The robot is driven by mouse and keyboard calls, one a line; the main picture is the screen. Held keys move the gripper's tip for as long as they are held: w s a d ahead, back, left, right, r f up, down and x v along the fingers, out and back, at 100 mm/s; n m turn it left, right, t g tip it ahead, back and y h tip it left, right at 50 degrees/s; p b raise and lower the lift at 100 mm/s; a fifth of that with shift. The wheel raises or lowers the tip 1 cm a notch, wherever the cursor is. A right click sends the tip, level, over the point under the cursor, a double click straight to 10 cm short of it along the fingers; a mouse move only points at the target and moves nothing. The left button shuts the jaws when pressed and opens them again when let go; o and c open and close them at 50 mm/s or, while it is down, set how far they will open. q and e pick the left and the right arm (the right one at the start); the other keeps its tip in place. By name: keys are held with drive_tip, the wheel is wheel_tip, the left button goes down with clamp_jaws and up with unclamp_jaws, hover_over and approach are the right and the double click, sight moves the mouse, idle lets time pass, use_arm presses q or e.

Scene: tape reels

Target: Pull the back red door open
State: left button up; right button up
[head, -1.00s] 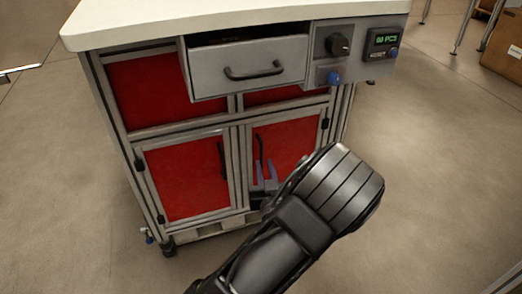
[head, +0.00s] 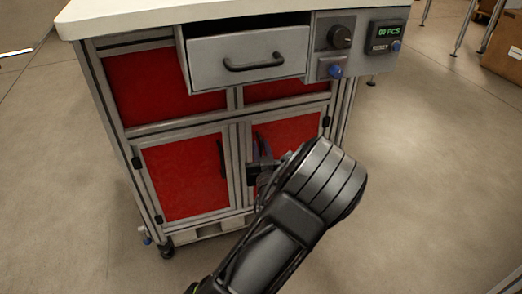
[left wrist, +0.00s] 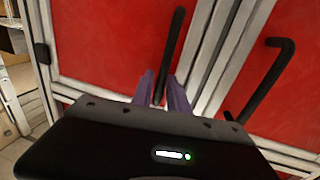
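A workbench cabinet has two lower red doors side by side: a left one (head: 183,175) and a right one (head: 292,137), both looking shut. Each has a black upright handle near the frame between them. In the head view my left gripper (head: 257,160) is at the right door's handle, its fingers partly hidden by my wrist. In the left wrist view, the purple fingers of the left gripper (left wrist: 162,86) stand apart, with a black handle (left wrist: 173,45) between or just beyond them; contact cannot be made out. A second black handle (left wrist: 265,80) stands to the right. My right gripper is out of view.
Above the doors is a slightly open grey drawer (head: 248,58) under a white worktop (head: 180,12). A control panel with a knob (head: 340,37) and display (head: 386,36) is beside it. A brown box (head: 503,45) is far right. The floor around the cabinet is clear.

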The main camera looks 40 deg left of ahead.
use_arm(q)
drive_tip(key=shift+c, duration=0.2)
clamp_jaws()
idle(1.1)
